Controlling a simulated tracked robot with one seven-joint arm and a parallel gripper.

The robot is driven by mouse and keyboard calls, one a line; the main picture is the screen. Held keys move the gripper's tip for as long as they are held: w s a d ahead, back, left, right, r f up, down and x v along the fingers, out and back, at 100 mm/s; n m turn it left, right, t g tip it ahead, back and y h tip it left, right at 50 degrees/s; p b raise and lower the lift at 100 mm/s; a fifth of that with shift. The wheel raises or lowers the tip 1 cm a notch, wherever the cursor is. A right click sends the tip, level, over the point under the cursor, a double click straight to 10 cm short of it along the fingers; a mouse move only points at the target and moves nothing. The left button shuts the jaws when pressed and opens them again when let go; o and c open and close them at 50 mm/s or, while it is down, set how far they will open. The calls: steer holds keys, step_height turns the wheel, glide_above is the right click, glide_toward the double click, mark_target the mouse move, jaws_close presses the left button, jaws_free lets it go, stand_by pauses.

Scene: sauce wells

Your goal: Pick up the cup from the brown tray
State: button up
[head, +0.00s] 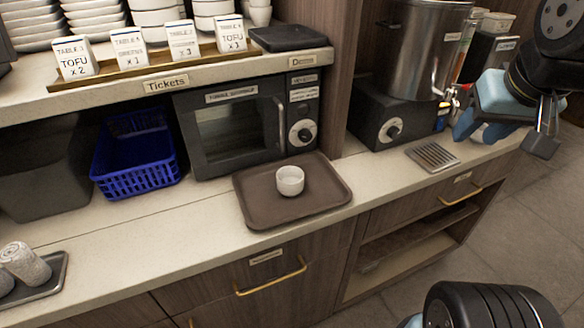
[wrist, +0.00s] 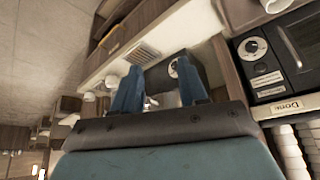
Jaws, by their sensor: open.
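A small white cup (head: 290,181) stands upright on the brown tray (head: 259,209), near its middle. The tray lies on the counter in front of the microwave. In the wrist view, part of the white cup (wrist: 275,4) and of the tray (wrist: 238,14) show at the top right edge. My gripper (head: 484,128) is at the upper right of the head view, well to the right of the tray and near the dispenser. In the wrist view its blue fingers (wrist: 158,68) stand apart with nothing held between them.
A microwave (head: 238,125) and a blue basket (head: 135,155) stand behind the counter's front strip. A metal dispenser (head: 408,50) and a drip grate (head: 433,157) are at the right. Ticket cards (head: 130,50) stand on the shelf above.

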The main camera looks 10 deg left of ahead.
steer(key=shift+o, duration=1.6)
steer(key=shift+w+a+f, duration=0.15)
steer(key=shift+a, duration=0.05)
steer(key=o, duration=0.8)
steer(key=w+a+f+n+g+h, duration=0.1)
steer(key=n, duration=0.1)
steer(key=w+a+f+n+g+h, duration=0.1)
steer(key=a+f+n, duration=0.1)
steer(key=w+a+f+n+g+h, duration=0.1)
steer(key=a+f+n, duration=0.1)
steer(key=n, duration=0.1)
steer(key=shift+a+f, duration=0.1)
steer(key=shift+f, duration=0.1)
steer(key=shift+c, duration=0.2)
steer(key=n+t+h, duration=0.2)
steer(key=n+t, duration=0.8)
steer(key=n, duration=1.4)
glide_toward(282, 187)
steer(key=x, duration=0.7)
steer(key=shift+r+x, duration=0.1)
steer(key=shift+x, duration=1.5)
steer(key=shift+r+x, duration=0.15)
steer(key=shift+x, duration=1.4)
